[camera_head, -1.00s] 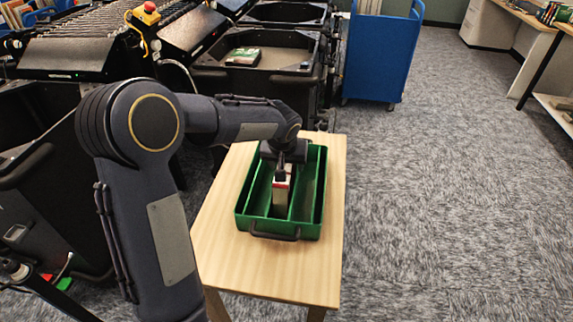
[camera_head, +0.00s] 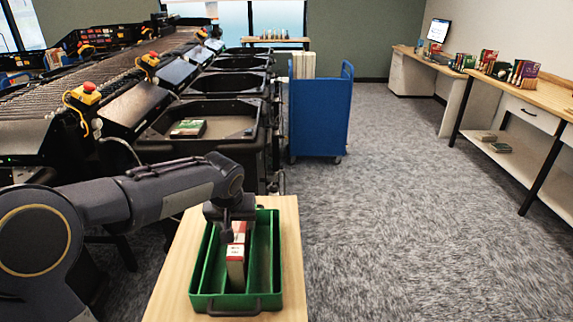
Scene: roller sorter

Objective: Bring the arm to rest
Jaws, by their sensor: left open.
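My left gripper (camera_head: 233,232) hangs over the far part of a green tray (camera_head: 267,303). It is open, pointing down, just above or beside a white and red book or box (camera_head: 236,268) standing in the tray. A second red and white patch shows behind it, partly hidden by the gripper. I cannot tell whether the fingers touch anything. My left arm comes in from the lower left, bent at the elbow. My right gripper is not in view.
The tray sits on a light wooden table (camera_head: 292,258). Black bins (camera_head: 205,140) and a roller sorter (camera_head: 110,70) stand at left. A blue cart (camera_head: 318,117) stands behind. Desks with books (camera_head: 510,88) line the right. Carpet at right is free.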

